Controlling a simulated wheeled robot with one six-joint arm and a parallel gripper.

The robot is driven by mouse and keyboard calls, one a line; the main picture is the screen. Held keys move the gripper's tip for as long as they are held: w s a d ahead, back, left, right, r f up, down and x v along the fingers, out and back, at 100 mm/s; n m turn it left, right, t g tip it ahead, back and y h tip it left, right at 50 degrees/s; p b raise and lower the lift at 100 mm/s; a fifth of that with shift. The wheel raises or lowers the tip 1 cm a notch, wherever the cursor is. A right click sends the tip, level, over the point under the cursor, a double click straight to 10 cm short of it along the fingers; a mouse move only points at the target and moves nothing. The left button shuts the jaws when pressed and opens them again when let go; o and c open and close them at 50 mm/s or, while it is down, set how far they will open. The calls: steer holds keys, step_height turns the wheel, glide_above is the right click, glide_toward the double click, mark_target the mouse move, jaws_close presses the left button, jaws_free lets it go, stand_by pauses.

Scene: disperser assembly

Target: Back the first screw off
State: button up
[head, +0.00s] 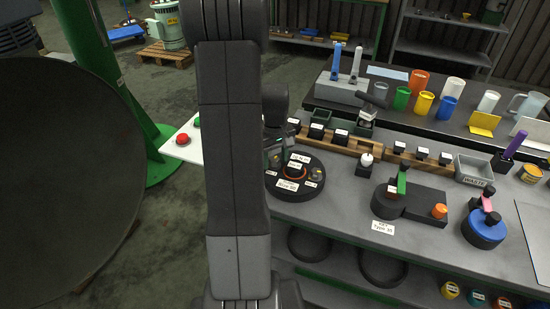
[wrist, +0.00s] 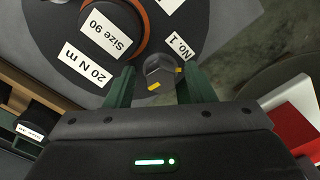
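The first screw (wrist: 160,72) is a grey hex head with yellow marks, beside the label "No. 1" (wrist: 180,46) in the wrist view. It stands near the rim of a round black disc (wrist: 75,80). The disc also shows on the bench in the head view (head: 290,193). My gripper (wrist: 158,84) has its green fingers on either side of the screw head. A gap shows at the left finger; the right finger looks close to the head, and I cannot tell if it touches. In the head view my arm partly covers the disc.
A black fixture with a green handle (head: 402,181) and a blue round part (head: 484,229) stand right of the disc. A wooden rack (head: 340,142) with small black blocks lies behind it. A grey waste bin (head: 474,170) is farther right. A red button (head: 182,139) is at left.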

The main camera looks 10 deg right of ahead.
mark_target(275, 161)
step_height(275, 161, up, 14)
steer(key=shift+f, duration=0.15)
stand_by(0.6)
step_height(275, 161, down, 14)
steer(key=shift+r, duration=0.1)
stand_by(0.6)
